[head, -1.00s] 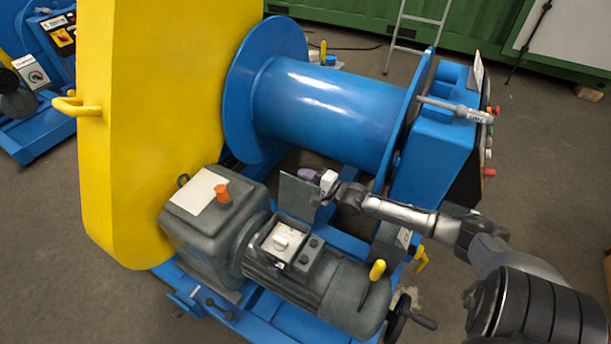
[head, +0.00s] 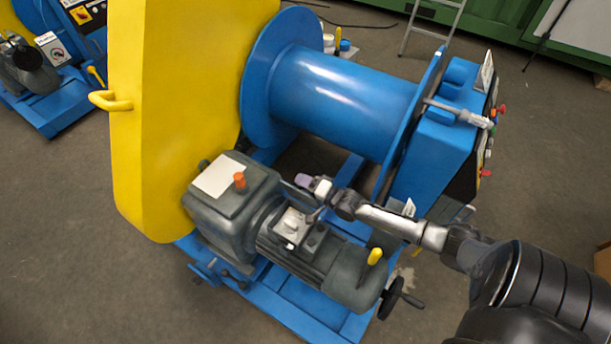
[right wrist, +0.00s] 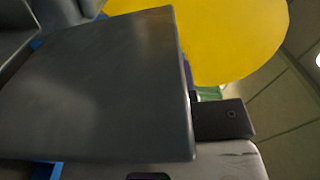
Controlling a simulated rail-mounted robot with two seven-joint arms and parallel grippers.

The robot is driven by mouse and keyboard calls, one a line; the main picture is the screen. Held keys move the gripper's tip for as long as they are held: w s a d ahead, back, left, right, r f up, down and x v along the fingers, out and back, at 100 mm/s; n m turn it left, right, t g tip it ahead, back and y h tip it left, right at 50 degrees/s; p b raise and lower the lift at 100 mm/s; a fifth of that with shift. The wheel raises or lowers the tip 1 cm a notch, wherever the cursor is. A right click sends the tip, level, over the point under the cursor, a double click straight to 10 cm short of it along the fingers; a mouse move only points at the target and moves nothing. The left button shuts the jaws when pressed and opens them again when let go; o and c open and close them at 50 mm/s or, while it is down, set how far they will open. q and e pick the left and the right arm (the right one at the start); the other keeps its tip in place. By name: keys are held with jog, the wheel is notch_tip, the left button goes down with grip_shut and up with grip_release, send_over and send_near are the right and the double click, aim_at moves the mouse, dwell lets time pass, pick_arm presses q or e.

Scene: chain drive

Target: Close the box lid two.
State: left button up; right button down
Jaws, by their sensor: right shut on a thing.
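The box lid (right wrist: 105,90) is a flat dark grey plate filling much of the right wrist view. It stands tilted, with its edge at my right gripper (right wrist: 205,120), whose dark finger lies along that edge. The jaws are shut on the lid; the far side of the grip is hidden. In the head view my right gripper (head: 306,184) is just behind the open terminal box (head: 291,226) on the grey motor (head: 318,262). The lid is mostly hidden there and seen nearly edge-on. My left gripper is not in view.
A large yellow guard (head: 175,110) stands at the left and a blue drum (head: 335,100) behind the gripper. A grey gearbox (head: 233,195) is beside the motor. A handwheel (head: 392,296) sticks out at the motor's right. Open floor lies at front left.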

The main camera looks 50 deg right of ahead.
jog(key=shift+a, duration=0.1)
dwell(0.3)
jog(key=c, duration=0.9)
grip_release()
jog(key=s+d+p, duration=0.1)
jog(key=s+p, duration=0.2)
jog(key=s, duration=1)
jog(key=shift+s, duration=0.4)
